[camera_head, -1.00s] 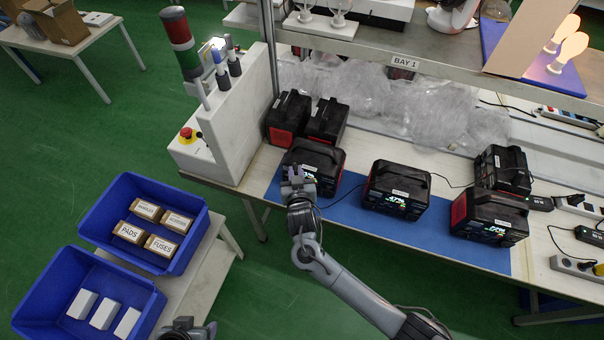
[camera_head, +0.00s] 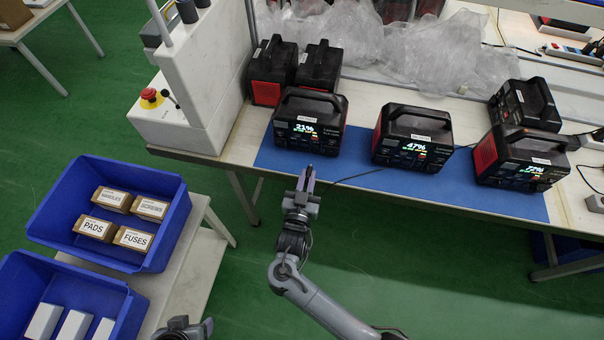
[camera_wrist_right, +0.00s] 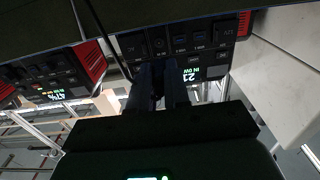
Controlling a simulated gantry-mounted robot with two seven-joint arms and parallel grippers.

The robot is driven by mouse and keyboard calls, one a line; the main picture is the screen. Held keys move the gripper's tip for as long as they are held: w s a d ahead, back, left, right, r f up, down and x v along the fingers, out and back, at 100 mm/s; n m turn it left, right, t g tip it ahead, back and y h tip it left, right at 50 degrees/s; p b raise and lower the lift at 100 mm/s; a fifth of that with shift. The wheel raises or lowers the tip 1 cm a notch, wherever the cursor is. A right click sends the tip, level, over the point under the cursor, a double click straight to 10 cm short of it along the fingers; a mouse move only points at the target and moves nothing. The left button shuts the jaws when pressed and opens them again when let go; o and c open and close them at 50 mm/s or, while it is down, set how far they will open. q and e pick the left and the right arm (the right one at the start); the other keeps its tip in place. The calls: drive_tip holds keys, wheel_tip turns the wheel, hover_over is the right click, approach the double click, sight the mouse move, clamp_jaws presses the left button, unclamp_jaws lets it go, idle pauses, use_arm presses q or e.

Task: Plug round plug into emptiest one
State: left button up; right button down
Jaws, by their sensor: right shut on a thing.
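Three black power stations stand in a row on a blue mat (camera_head: 370,185). The left one (camera_head: 308,122) reads 21%, the middle one (camera_head: 412,140) 47%, and the right one (camera_head: 520,160) seems to read 72%. My right gripper (camera_head: 306,182) is in front of the 21% station, at the table's front edge. In the wrist view the gripper (camera_wrist_right: 160,85) points at that station's front panel (camera_wrist_right: 190,45), just under its row of ports. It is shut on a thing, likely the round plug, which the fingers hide. My left gripper (camera_head: 185,328) is partly in view at the bottom edge.
More stations stand behind: two (camera_head: 272,72) at the back left and one (camera_head: 524,104) at the right. A white cabinet with a red stop button (camera_head: 150,97) bounds the left. Blue bins (camera_head: 170,225) sit on a side table. A thin cable (camera_head: 355,177) crosses the mat.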

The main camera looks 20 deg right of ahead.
sight(311, 168)
drive_tip(key=shift+b+x, duration=1.25)
drive_tip(key=shift+x, duration=1.45)
drive_tip(key=shift+d, duration=0.15)
drive_tip(key=shift+w+p, duration=0.1)
drive_tip(key=shift+p, duration=0.25)
drive_tip(key=shift+w+d, duration=0.25)
drive_tip(key=shift+w, duration=0.2)
drive_tip(key=shift+w+d, duration=0.15)
drive_tip(key=shift+w, duration=0.05)
